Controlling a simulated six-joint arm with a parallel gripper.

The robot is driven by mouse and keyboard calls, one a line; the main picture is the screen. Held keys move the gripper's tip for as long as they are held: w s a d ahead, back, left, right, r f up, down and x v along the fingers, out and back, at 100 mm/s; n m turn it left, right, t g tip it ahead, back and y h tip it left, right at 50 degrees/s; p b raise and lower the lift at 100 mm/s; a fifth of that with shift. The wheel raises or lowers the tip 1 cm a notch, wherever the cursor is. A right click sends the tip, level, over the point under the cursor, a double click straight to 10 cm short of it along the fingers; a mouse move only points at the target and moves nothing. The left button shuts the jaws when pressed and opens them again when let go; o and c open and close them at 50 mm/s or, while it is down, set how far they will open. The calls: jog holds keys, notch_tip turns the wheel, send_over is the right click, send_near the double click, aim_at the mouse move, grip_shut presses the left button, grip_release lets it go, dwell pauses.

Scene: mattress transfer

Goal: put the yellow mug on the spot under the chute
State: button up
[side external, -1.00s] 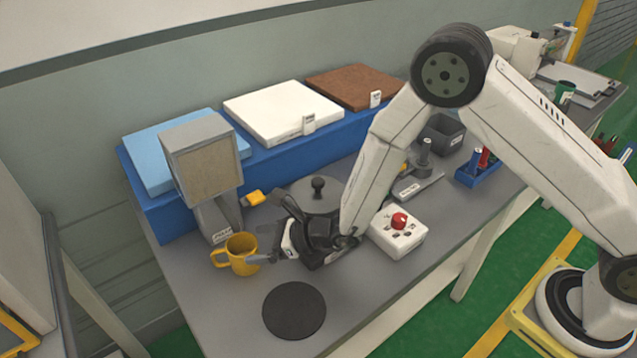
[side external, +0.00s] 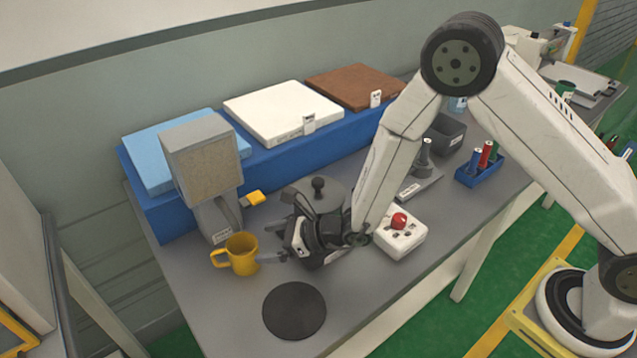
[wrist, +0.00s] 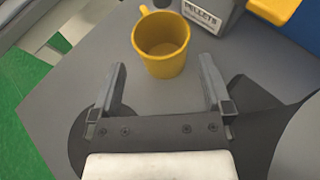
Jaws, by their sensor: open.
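The yellow mug (side external: 241,256) stands upright on the grey table, in front of the foot of the grey pellet dispenser (side external: 203,168) with its boxy chute head. It also shows in the wrist view (wrist: 162,48), beyond the fingertips, with its handle pointing up and left. My gripper (side external: 275,254) is open and empty, to the right of the mug. In the wrist view my gripper (wrist: 161,68) has its two fingers spread, with the mug ahead of the gap and apart from them. I cannot make out a marked spot under the chute.
A black round mat (side external: 294,311) lies near the table's front edge. A grey lidded pot (side external: 322,190) stands behind my gripper. A white box with a red button (side external: 398,232) is to the right. A yellow object (side external: 253,198) lies beside the dispenser. A blue ledge (side external: 160,220) runs behind.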

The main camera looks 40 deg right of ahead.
jog(key=shift+s+r+n+g+y, duration=0.4)
jog(key=shift+s+r+n+g, duration=0.35)
jog(key=shift+n, duration=0.35)
jog(key=s+d+r+n+g+h, duration=0.2)
jog(key=s+d+r+n+g, duration=0.2)
jog(key=s+d+n+g, duration=0.6)
jog(key=s+d+r+n+t+h, duration=0.2)
jog(key=s+d+n+h, duration=0.1)
jog(key=d+n, duration=0.4)
jog(key=s+d+r+n+t+h, duration=0.2)
jog(key=s+d+n+h, duration=0.1)
jog(key=d+n+h, duration=0.2)
jog(key=shift+d+r+n+t, duration=0.15)
jog(key=shift+d+n+t, duration=0.2)
jog(key=shift+d+n, duration=1)
